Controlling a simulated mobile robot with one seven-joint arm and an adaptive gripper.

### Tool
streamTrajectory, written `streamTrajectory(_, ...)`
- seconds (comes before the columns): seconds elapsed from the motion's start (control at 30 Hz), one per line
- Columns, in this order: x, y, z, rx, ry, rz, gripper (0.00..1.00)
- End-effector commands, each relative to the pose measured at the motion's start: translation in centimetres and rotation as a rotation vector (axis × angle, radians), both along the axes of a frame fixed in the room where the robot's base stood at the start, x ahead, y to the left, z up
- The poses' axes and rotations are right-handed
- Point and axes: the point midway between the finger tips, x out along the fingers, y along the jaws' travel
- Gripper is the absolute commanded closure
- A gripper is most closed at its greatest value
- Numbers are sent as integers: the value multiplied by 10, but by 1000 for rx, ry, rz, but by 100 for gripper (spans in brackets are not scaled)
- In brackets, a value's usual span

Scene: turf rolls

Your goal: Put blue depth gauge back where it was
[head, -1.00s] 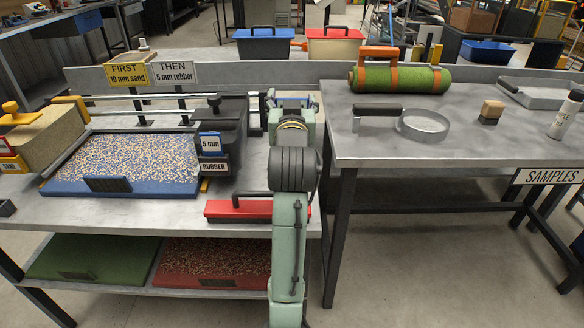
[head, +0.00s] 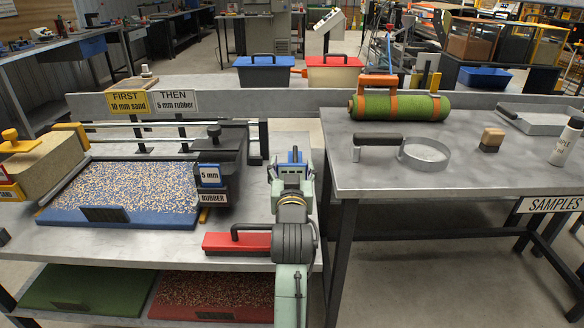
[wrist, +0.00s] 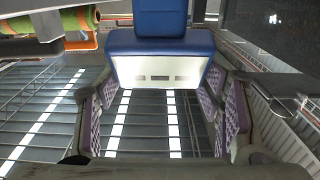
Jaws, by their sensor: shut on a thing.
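The blue depth gauge (head: 292,160) is in my gripper (head: 292,170), above the right end of the left bench in the head view.
A black rubber hopper (head: 220,165) stands close left of my gripper, beside a blue tray of speckled granules (head: 120,190). A red handled tool (head: 238,242) lies in front. The right bench (head: 350,170) bears a turf roll (head: 400,105) and a metal ring (head: 427,153).

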Motion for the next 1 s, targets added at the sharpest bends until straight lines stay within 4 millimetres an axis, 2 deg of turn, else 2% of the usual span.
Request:
streamTrajectory(0.3, 0, 0, -3, 0, -3, 0, 98)
streamTrajectory(0.33, 0, 0, -3, 0, -1, 0, 37)
streamTrajectory(0.6, 0, 0, -2, 0, -1, 0, 19)
streamTrajectory(1.0, 0, 0, 2, 0, -1, 0, 19)
